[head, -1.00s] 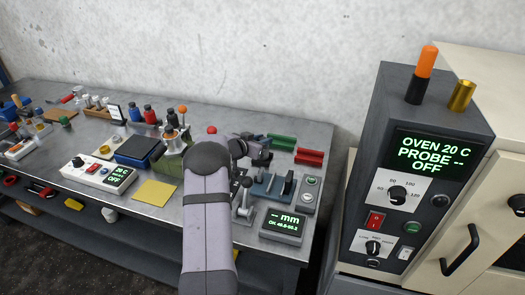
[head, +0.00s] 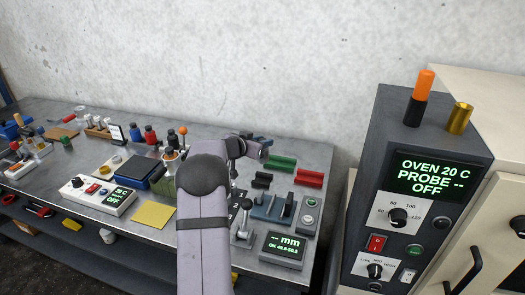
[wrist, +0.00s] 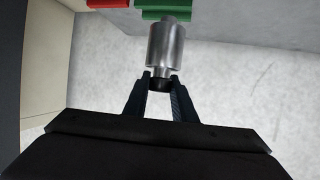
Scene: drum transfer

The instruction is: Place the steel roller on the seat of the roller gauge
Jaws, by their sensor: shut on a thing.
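The steel roller (wrist: 167,45) is a shiny cylinder with a narrower end in the wrist view. My gripper (wrist: 160,80) is shut on its narrow dark near end, and the wide steel body sticks out beyond the fingertips. The roller gauge (head: 272,208) has a blue base with dark upright parts, right of my forearm. Its display (head: 282,247) reads "-- mm". I cannot make out its seat clearly.
A green block (head: 281,163) and a red block (head: 310,178) lie behind the gauge. A lever with a ball knob (head: 243,221) stands close to my forearm. A grey button box (head: 309,215) is right of the gauge. The oven (head: 430,180) stands at the right.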

